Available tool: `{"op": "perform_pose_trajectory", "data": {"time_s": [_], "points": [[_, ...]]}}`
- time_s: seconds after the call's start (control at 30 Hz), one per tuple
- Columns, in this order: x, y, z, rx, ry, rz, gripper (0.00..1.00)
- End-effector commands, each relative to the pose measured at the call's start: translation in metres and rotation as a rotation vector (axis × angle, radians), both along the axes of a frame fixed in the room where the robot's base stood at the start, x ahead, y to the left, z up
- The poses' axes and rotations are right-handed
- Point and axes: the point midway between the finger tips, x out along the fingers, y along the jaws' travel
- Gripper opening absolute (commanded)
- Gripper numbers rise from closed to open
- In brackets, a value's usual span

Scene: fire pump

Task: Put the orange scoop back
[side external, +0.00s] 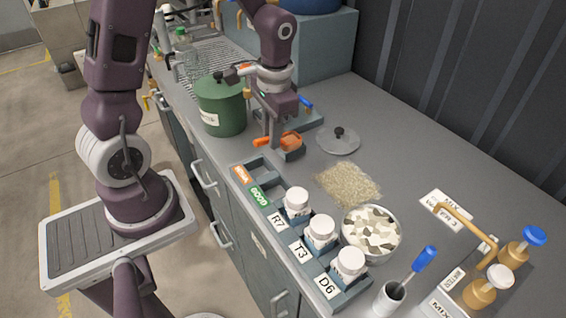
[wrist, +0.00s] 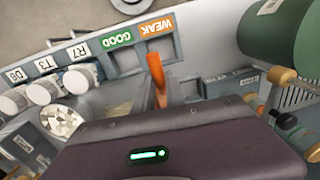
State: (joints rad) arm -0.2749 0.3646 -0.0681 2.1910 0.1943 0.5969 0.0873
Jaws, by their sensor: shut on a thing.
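The orange scoop (side external: 263,142) is in the jaws of my gripper (side external: 276,138), over the bench between the green pot and the glass lid. In the side view it lies low, at a small dark grey holder (side external: 292,154); I cannot tell whether it rests in it or hovers just above. In the wrist view the orange handle (wrist: 157,72) sticks up past the gripper body, and the fingertips are mostly hidden.
A green pot (side external: 221,106) stands left of my gripper and a glass lid (side external: 338,141) lies to the right. A labelled rack (side external: 262,208) holds several white-capped jars in front. Grain lies heaped (side external: 348,184) beside a bowl of pale chunks (side external: 371,233).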

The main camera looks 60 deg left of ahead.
Motion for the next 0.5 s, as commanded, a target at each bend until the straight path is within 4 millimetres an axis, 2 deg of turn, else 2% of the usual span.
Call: {"op": "perform_pose_trajectory", "data": {"time_s": [0.03,0.3,0.5], "points": [[-0.001,0.000,-0.011,-0.001,0.005,-0.002,0.00],[0.000,-0.001,-0.061,-0.001,0.004,-0.002,0.00],[0.001,-0.001,-0.067,0.001,-0.002,0.000,0.00]]}}
